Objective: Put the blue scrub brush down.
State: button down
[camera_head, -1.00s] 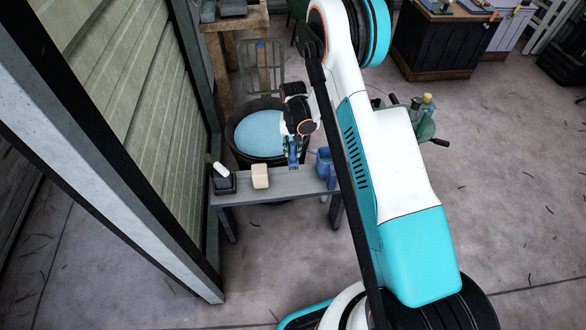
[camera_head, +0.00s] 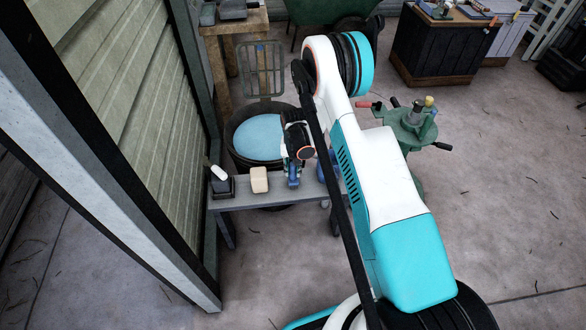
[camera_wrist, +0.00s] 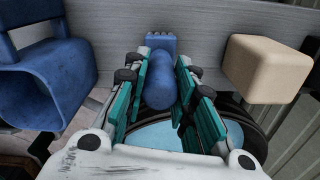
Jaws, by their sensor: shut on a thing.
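The blue scrub brush (camera_wrist: 160,78) is between the teal fingers of my gripper (camera_wrist: 162,88) in the wrist view. Its bristle end points to the grey bench (camera_wrist: 190,50). In the head view the brush (camera_head: 293,176) shows below my gripper (camera_head: 292,160), at the bench (camera_head: 240,201) between the cream block and a blue container. My gripper is shut on the brush. I cannot tell whether the brush touches the bench top.
A cream block (camera_head: 259,180) and a dark holder (camera_head: 221,186) with a white-topped item stand left on the bench. A blue container (camera_wrist: 45,80) is close beside my gripper. A tub of water (camera_head: 259,137) stands behind the bench. The wall is at left.

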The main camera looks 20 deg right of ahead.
jog(key=c, duration=1.3)
grip_release()
jog(key=shift+f, duration=0.1)
jog(key=shift+c, duration=0.2)
